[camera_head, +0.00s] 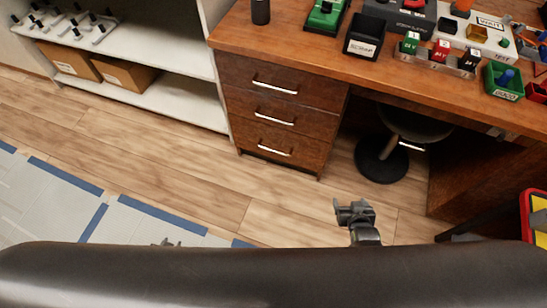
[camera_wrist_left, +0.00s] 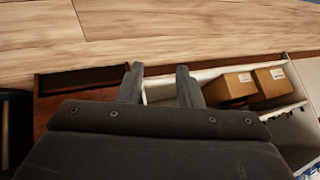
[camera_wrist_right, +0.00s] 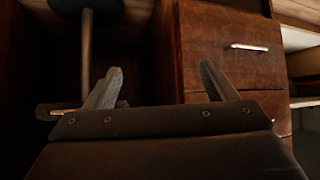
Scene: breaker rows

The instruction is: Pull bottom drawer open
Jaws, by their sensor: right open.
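The bottom drawer (camera_head: 258,143) is the lowest of three in the brown desk pedestal and appears shut, with a silver bar handle (camera_head: 273,151). In the right wrist view, which looks upside down, the bottom drawer (camera_wrist_right: 215,45) is at the top right with its handle (camera_wrist_right: 249,46). My right gripper (camera_head: 354,206) is open and empty, in front of and right of the drawers, apart from the handle. Its spread fingers (camera_wrist_right: 160,75) show in the right wrist view. My left gripper (camera_head: 170,242) barely shows past my body; its fingers (camera_wrist_left: 160,84) are apart and empty.
A round stool (camera_head: 382,160) stands under the desk, right of the drawers. A white shelf (camera_head: 160,90) with cardboard boxes (camera_head: 70,60) is at the left. Trays and blocks crowd the desktop (camera_head: 300,35). The wooden floor (camera_head: 210,180) before the drawers is clear.

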